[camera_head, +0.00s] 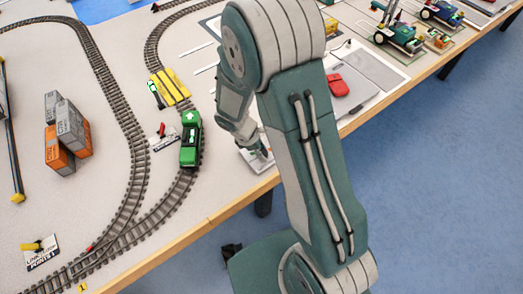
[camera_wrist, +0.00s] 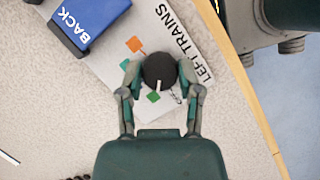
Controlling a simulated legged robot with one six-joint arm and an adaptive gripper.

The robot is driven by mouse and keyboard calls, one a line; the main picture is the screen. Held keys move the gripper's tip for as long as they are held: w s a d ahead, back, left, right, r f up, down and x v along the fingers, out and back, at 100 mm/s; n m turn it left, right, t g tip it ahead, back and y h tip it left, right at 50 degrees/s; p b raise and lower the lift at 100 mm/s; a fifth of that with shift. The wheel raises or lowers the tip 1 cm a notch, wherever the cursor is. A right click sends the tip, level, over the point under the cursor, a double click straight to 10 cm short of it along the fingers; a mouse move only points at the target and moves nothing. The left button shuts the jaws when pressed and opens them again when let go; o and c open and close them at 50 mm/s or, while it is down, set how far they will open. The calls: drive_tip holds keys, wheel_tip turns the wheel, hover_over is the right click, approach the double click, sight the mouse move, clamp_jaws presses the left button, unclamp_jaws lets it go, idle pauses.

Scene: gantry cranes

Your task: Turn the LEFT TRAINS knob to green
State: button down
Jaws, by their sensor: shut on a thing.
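The LEFT TRAINS knob (camera_wrist: 159,68) is round and black, on a white panel (camera_wrist: 195,35) lettered LEFT TRAINS. My gripper (camera_wrist: 160,76) is shut on it, one finger on each side. The knob's white pointer line points down in the wrist view, close to a green square (camera_wrist: 153,97). The OFF label (camera_wrist: 177,95) lies to the right of that square. An orange square (camera_wrist: 134,44) is up and left of the knob, with another green mark (camera_wrist: 125,64) beside the left finger. In the head view my gripper (camera_head: 259,156) is low over the panel (camera_head: 260,165), and the knob is hidden.
A blue block marked BACK (camera_wrist: 85,20) lies up and left of the knob. The table's wooden edge (camera_wrist: 255,105) runs close on the right. In the head view, a green locomotive (camera_head: 190,140) stands on track left of my arm, and a red object (camera_head: 337,85) lies to the right.

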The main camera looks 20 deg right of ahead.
drive_tip(key=shift+w+m, duration=0.1)
drive_tip(key=shift+m, duration=0.5)
drive_tip(key=shift+c, duration=1.3)
unclamp_jaws()
drive_tip(key=shift+r, duration=0.1)
drive_tip(key=v, duration=1.1)
drive_tip(key=shift+w+a+r+g, duration=0.2)
drive_tip(key=shift+w+r+g, duration=0.1)
drive_tip(key=shift+w+r, duration=0.05)
drive_tip(key=s+d+r+m+t+y, duration=0.2)
drive_tip(key=s+r+m+t, duration=0.1)
drive_tip(key=s+r+m, duration=0.3)
drive_tip(key=s+d+r+m+t+y, duration=0.2)
drive_tip(key=s+r+m+t, duration=0.2)
drive_tip(key=s+r+m, duration=0.3)
drive_tip(key=s+r, duration=0.3)
drive_tip(key=r, duration=0.3)
drive_tip(key=shift+s+d+m, duration=0.15)
drive_tip(key=shift+d+m, duration=0.15)
drive_tip(key=shift+d, duration=0.05)
